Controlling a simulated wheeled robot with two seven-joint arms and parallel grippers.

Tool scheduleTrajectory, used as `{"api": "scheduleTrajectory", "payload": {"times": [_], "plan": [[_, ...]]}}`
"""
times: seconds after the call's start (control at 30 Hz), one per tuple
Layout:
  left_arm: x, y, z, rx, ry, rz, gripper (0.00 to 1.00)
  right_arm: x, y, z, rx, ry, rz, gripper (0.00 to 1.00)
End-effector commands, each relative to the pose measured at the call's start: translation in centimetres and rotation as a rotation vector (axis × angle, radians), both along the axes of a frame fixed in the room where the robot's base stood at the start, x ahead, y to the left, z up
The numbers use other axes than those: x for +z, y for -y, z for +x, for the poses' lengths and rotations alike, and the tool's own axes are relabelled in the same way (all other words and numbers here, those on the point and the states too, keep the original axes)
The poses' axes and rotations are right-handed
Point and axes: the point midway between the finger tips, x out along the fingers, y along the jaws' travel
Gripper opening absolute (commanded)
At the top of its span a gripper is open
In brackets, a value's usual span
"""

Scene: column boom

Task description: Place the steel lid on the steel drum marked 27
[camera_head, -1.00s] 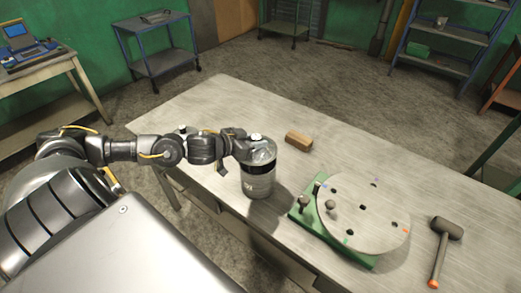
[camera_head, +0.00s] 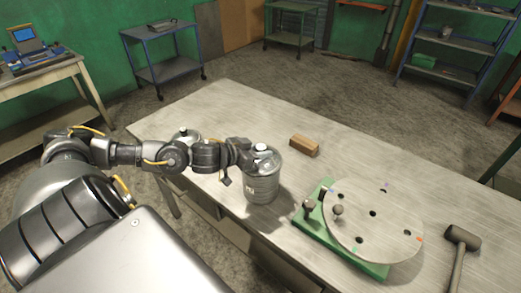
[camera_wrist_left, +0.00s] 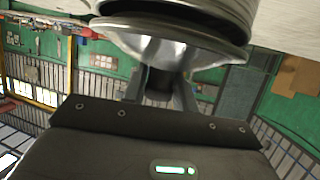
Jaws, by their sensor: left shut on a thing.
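The steel drum (camera_head: 262,187) stands upright near the table's front edge in the head view. Its marking is too small to read. The steel lid (camera_head: 266,162) is at the top of this drum, roughly level, and my left gripper (camera_head: 256,155) is shut on it from the left. In the left wrist view the lid's bright rim (camera_wrist_left: 185,52) spans the top, with the fingers (camera_wrist_left: 160,80) against it. A dark band lies between lid and drum there; I cannot tell whether the lid is fully seated. My right gripper is not in view.
A second steel container (camera_head: 185,137) stands behind my left arm. A wooden block (camera_head: 304,146) lies behind the drum. A green fixture (camera_head: 313,222) with a round holed plate (camera_head: 372,232) is to the right, then a hammer (camera_head: 461,240). The table's (camera_head: 225,100) back left is clear.

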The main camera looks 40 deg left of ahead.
Motion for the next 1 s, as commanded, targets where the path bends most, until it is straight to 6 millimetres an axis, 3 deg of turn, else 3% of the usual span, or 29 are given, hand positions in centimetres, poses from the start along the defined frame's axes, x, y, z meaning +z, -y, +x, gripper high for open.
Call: {"api": "scheduleTrajectory", "payload": {"times": [0.23,0.27,0.4,0.7,0.87,1.0], "plan": [[-0.4,0.0,0.0,0.0,0.003,-0.002,0.0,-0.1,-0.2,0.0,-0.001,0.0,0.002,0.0],[-0.5,0.0,0.0,0.0,0.001,-0.001,0.3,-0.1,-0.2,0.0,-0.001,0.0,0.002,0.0],[-0.5,0.0,0.0,0.0,0.001,-0.001,0.49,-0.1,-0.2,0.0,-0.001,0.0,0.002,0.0],[-0.3,0.0,0.0,0.0,0.001,0.0,0.5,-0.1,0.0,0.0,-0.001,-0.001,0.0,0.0],[1.2,-0.1,0.1,-0.001,0.004,0.003,0.5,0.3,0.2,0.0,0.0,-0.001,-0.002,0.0],[1.2,-0.7,-2.2,-0.002,-0.004,0.008,0.5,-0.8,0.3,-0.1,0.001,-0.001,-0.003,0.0]]}}
